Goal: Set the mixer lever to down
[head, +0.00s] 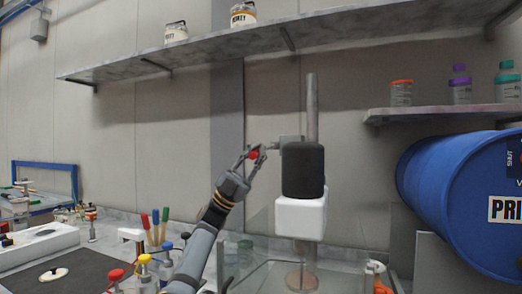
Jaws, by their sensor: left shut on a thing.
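The mixer (302,172) stands right of centre, with a dark motor block over a white housing on an upright grey pole (311,100). The mixer lever's red knob (253,155) is on the mixer's left side, near the height of the motor's top. My left gripper (257,152) is shut on the red knob, its fingers partly covering it. Most of the lever is hard to make out behind the fingers. My right gripper is not in view.
A clear glass-like tank (262,275) stands below the mixer. A blue drum (455,190) is at the right. Shelves with jars (176,32) and bottles (460,90) are on the wall. Colored-handled tools (155,225) and a dark mat (65,272) are at the lower left.

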